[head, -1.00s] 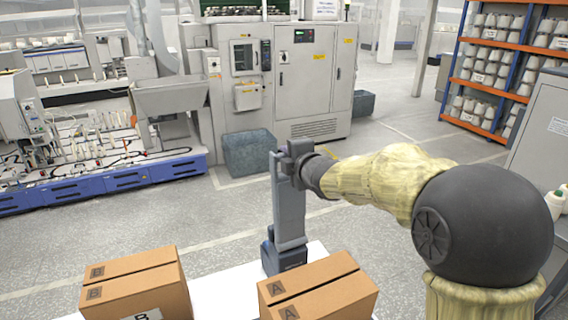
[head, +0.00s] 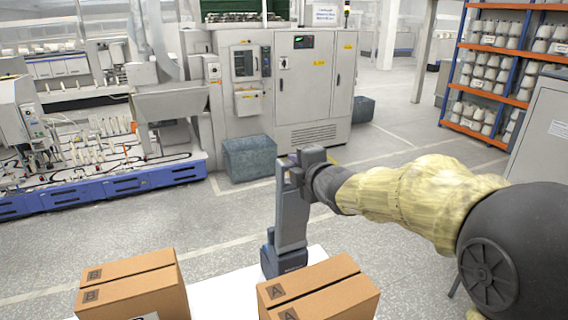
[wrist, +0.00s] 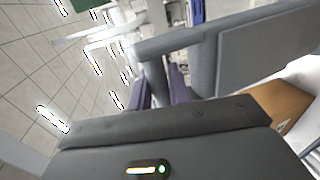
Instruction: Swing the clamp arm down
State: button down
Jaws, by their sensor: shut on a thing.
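The clamp arm (head: 291,222) is a blue-grey bar standing nearly upright on its dark base (head: 284,262), at the back edge of the white table in the head view. It also shows large in the wrist view (wrist: 240,50), running to the right. My gripper (head: 297,170) is at its top end. In the wrist view my two purple-grey fingers (wrist: 162,88) close around a grey cross-piece at the clamp arm's end. The exact contact is partly hidden by my gripper's body.
Two cardboard boxes, marked B (head: 130,285) and A (head: 318,290), stand on the white table (head: 208,302) to the left and right in front of the clamp. Machines and a grey-blue bin (head: 248,158) are beyond, across open floor.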

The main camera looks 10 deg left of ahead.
jog(key=shift+s+d+f+b, duration=0.15)
jog(key=shift+s+d+f, duration=0.15)
jog(key=shift+s+d, duration=0.25)
jog(key=shift+s+d+f+b, duration=0.1)
jog(key=shift+s+d+f, duration=0.25)
jog(key=shift+s, duration=0.35)
jog(key=shift+s+d+f+b, duration=0.15)
jog(key=shift+s+d+f, duration=0.1)
jog(key=shift+s+d, duration=0.3)
jog(key=c, duration=1.5)
grip_release()
jog(key=shift+a, duration=0.1)
jog(key=shift+c, duration=0.2)
jog(key=shift+o, duration=0.9)
jog(key=shift+a, duration=0.1)
jog(key=shift+r, duration=0.1)
